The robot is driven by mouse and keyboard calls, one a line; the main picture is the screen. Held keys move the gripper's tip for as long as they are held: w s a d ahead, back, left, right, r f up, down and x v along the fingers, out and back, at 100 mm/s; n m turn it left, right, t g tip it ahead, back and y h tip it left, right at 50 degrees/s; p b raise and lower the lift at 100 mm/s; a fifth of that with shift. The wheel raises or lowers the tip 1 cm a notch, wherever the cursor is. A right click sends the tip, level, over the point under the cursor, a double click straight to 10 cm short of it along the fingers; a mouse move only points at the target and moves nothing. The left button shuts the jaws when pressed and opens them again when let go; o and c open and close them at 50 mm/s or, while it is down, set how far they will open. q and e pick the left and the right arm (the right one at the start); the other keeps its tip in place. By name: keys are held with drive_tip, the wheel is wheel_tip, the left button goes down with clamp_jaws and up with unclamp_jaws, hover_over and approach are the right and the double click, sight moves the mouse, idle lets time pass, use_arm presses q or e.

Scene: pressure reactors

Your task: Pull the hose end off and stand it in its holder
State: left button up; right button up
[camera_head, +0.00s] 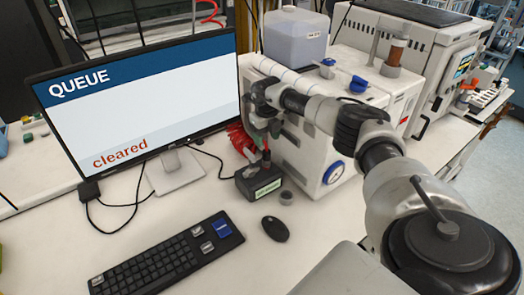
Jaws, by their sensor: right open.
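A red coiled hose (241,141) hangs at the left front edge of the white reactor unit (310,150). A small dark holder block (259,182) with a green label stands on the bench in front of the unit. A thin dark and red piece, which looks like the hose end (266,153), stands upright at the top of the block. My right gripper (262,130) is open, just above that piece, with its fingers pointing down. The fingers partly hide the hose and the unit's front. I cannot tell whether they touch the hose end. My left gripper is not in view.
A monitor (140,90) reading "QUEUE cleared" stands to the left. A keyboard (165,258), a mouse (275,229) and a small grey ring (286,198) lie on the bench in front. A translucent tank (295,38) sits on the unit. The bench left of the block is fairly clear.

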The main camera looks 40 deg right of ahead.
sight(267, 151)
drive_tip(key=shift+s+r, duration=0.1)
drive_tip(key=shift+s, duration=0.05)
wheel_tip(267, 151, down, 9)
drive_tip(key=b, duration=0.6)
drive_tip(key=shift+b, duration=0.4)
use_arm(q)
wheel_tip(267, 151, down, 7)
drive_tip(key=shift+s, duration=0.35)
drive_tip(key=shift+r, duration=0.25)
use_arm(e)
clamp_jaws()
use_arm(q)
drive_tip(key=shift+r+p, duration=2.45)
drive_tip(key=shift+p, duration=0.15)
use_arm(e)
drive_tip(key=shift+r, duration=3)
